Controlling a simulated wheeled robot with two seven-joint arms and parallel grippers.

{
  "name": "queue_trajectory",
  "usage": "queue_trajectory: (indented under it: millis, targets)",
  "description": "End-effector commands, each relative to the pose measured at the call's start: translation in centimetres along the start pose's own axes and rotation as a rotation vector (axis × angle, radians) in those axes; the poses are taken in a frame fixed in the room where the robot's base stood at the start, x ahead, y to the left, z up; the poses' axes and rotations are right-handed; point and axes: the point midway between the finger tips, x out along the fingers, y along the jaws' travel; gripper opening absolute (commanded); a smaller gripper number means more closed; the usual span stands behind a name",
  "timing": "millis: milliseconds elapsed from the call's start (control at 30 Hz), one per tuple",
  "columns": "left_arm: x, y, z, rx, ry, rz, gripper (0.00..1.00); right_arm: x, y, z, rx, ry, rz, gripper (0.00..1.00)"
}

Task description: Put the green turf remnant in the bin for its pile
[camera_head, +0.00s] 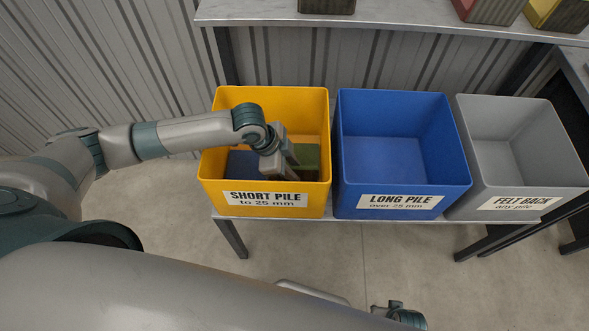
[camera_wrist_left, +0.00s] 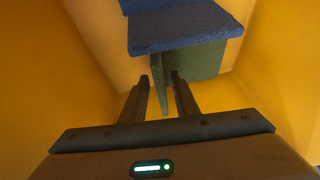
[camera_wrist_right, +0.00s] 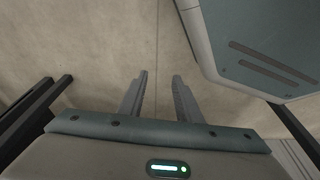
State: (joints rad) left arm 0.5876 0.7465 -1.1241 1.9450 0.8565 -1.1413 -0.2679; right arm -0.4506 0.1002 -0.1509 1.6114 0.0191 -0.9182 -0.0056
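The green turf remnant is inside the yellow bin (camera_head: 315,115), labelled "SHORT PILE to 25 mm". It shows as a green patch (camera_head: 309,157) at the bin's right side, partly hidden by my left gripper. In the left wrist view the green remnant (camera_wrist_left: 203,62) lies against a blue piece, and one edge of it reaches between the fingers. My left gripper (camera_head: 292,168) is down in the yellow bin; its fingers (camera_wrist_left: 160,78) stand apart, with a gap seeming to show beside the green edge. My right gripper (camera_wrist_right: 160,75) is open and empty above the floor.
A blue turf piece (camera_head: 245,164) lies in the yellow bin. The blue bin (camera_head: 402,110), "LONG PILE over 25 mm", and the grey bin (camera_head: 515,125), "FELT BACK any pile", stand to the right, looking empty.

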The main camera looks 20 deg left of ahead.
Motion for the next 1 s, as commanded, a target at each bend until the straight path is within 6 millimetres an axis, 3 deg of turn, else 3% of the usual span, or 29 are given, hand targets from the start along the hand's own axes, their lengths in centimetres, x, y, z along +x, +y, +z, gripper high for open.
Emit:
queue_trajectory:
  millis: [233, 533, 733, 1000]
  targets:
    - [-4.1, -0.1, 0.0, 0.001, 0.001, -0.003, 0.28, 0.4, 0.2, -0.7, 0.0, 0.015, 0.002, 0.31]
    - [-9.0, -0.1, 0.0, 0.001, 0.001, -0.002, 0.28, 1.2, 0.2, 0.2, 0.0, 0.004, 0.002, 0.31]
    - [-10.5, 0.0, 0.0, 0.0, -0.001, -0.001, 0.28, 1.4, 0.2, 0.8, 0.0, -0.003, 0.001, 0.31]
    - [-10.7, 0.0, 0.0, 0.0, 0.0, 0.0, 0.28, 1.4, 0.1, 0.8, 0.0, -0.003, 0.001, 0.31]
